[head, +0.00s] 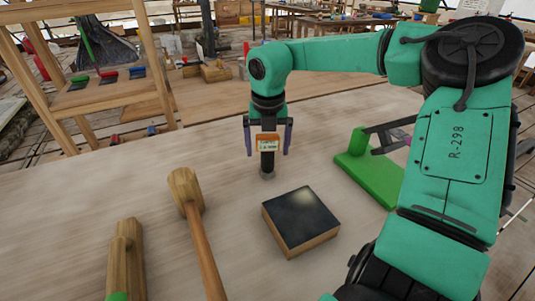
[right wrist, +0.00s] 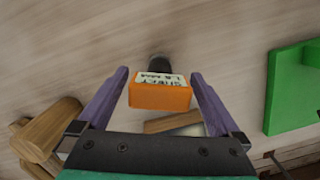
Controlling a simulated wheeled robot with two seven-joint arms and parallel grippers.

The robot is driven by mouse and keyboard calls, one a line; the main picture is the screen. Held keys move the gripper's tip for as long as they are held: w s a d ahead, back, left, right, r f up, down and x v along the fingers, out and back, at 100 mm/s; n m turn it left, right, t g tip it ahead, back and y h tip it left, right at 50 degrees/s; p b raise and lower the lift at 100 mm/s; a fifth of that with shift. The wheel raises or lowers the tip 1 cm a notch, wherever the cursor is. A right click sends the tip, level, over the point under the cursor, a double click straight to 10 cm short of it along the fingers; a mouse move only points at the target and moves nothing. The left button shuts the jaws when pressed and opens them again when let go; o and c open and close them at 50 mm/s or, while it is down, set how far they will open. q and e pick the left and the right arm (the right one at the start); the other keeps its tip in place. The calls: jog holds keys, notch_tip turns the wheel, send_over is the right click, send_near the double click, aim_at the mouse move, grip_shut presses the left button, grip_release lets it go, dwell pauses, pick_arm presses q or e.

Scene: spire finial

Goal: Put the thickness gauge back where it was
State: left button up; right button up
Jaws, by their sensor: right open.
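The thickness gauge (head: 267,143) is an orange box with a white label or display and a dark cylindrical lower part. It appears to stand upright on the pale table behind the dark-topped wooden block. My right gripper (head: 268,152) points down over it, open, with one purple finger on each side. In the right wrist view the gauge (right wrist: 160,96) sits between the two spread fingers (right wrist: 159,73), with gaps visible on both sides. My left gripper is not in view.
The wooden block with a dark top (head: 300,218) lies in front of the gauge. A mallet (head: 186,190) and another wooden tool (head: 125,262) lie to the left. A green stand (head: 370,175) is to the right. The table (head: 95,185) is clear at the back left.

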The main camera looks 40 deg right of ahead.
jog(key=r, duration=0.6)
jog(key=s+a+r, duration=0.1)
jog(key=r, duration=0.2)
jog(key=shift+r, duration=0.1)
